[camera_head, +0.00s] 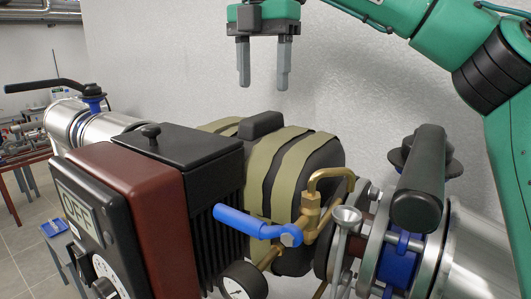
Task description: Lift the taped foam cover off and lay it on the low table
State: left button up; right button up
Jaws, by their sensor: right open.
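The foam cover (322,158) is a dark, rounded block wrapped with olive tape strips, with a black block-shaped grip on top. It sits in the middle of the picture, among the machine's parts. Its lower front is partly hidden by the black finned housing, the blue lever and the brass fittings. My right gripper (264,80) is above the cover, fingers pointing down, open and empty, with a clear gap below the fingertips. My left gripper is not in view. I cannot tell for sure which surface is the low table.
A blue lever (250,222), brass valve (308,212) and gauge (243,281) crowd the cover's front. A black-and-red unit marked OFF (120,215) stands at left. A steel pipe with a black handle (421,180) is at right. A red-legged bench (22,160) stands far left.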

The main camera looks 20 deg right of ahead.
aim_at(263, 115)
jog(key=shift+w+a+f, duration=0.1)
jog(key=shift+w+f, duration=0.05)
jog(key=shift+f, duration=0.65)
jog(key=shift+s+f, duration=0.1)
jog(key=shift+s, duration=0.15)
jog(key=shift+d+f, duration=0.2)
jog(key=f, duration=0.1)
jog(key=w+f+p, duration=0.1)
jog(key=f, duration=0.1)
jog(key=shift+w+d+f+p, duration=0.1)
jog(key=shift+w+f+p, duration=0.15)
jog(key=shift+f+p, duration=0.05)
jog(key=shift+s+f, duration=0.15)
jog(key=shift+f, duration=0.3)
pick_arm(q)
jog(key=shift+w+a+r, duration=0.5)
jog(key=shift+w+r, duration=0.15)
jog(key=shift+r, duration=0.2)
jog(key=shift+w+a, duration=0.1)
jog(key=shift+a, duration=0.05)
pick_arm(e)
grip_shut()
